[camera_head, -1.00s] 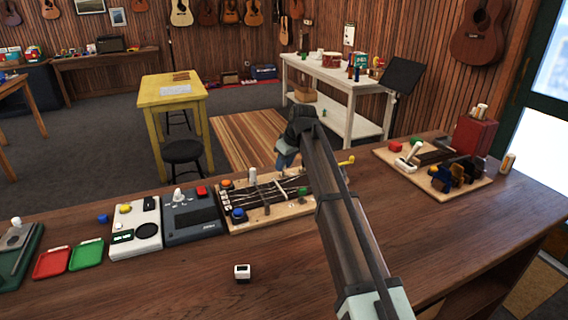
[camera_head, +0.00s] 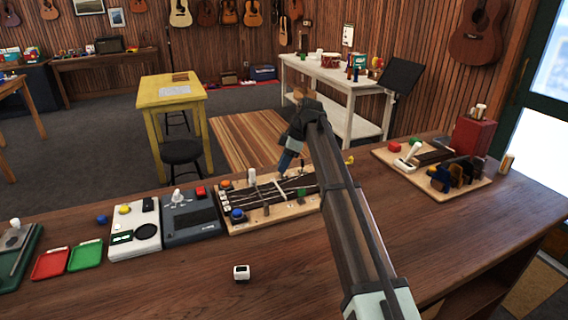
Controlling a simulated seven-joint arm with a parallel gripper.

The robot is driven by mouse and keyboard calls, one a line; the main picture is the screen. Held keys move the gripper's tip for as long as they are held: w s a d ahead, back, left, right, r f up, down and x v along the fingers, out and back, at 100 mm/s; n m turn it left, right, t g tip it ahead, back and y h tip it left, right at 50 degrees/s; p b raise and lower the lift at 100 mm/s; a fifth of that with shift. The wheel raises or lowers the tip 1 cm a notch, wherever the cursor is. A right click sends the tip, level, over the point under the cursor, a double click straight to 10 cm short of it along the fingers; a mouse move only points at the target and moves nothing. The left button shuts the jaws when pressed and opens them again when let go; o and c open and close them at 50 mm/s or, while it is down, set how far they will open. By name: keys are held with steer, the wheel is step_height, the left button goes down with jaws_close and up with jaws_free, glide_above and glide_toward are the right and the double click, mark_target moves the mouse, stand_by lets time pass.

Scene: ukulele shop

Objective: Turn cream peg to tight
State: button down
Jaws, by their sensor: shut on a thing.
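A wooden string board (camera_head: 268,215) with a dark neck and pale crossbars lies on the brown workbench. My gripper (camera_head: 286,166) points down at the board's back edge, right of that piece. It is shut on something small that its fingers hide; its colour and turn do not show.
Left of the board are a dark grey box (camera_head: 190,222), a white box (camera_head: 134,232), a green tray (camera_head: 87,255) and a red tray (camera_head: 51,263). A small white block (camera_head: 241,272) lies in front. A second board (camera_head: 466,188) stands right. The front bench is mostly clear.

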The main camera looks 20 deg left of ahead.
steer(key=shift+n, duration=0.3)
steer(key=c, duration=0.9)
jaws_free()
steer(key=v, duration=1.3)
steer(key=shift+w+r, duration=0.25)
steer(key=shift+r, duration=0.15)
